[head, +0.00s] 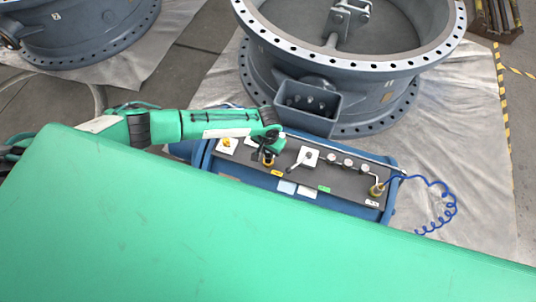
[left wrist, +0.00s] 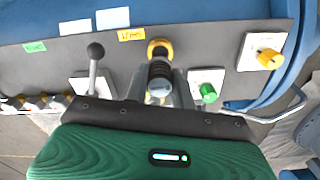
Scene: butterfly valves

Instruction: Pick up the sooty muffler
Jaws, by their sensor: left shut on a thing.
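The sooty muffler (left wrist: 160,72) is a dark, blackened cylinder with a yellow ring at its end. It stands at the control panel (left wrist: 215,45) and also shows in the head view (head: 268,159), small and partly covered by my gripper. My left gripper (left wrist: 159,90) has its two grey fingers on either side of the muffler and is shut on it. In the head view my left gripper (head: 268,145) is over the left part of the panel. I cannot tell whether the muffler is clear of the panel. My right gripper is not in view.
A lever (head: 301,160) and a yellow knob (head: 227,142) flank the muffler; a green knob (left wrist: 208,92) is close to my fingers. A brass fitting (head: 376,189) with a blue coiled hose (head: 447,205) is at the panel's right. A large valve (head: 330,65) stands behind.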

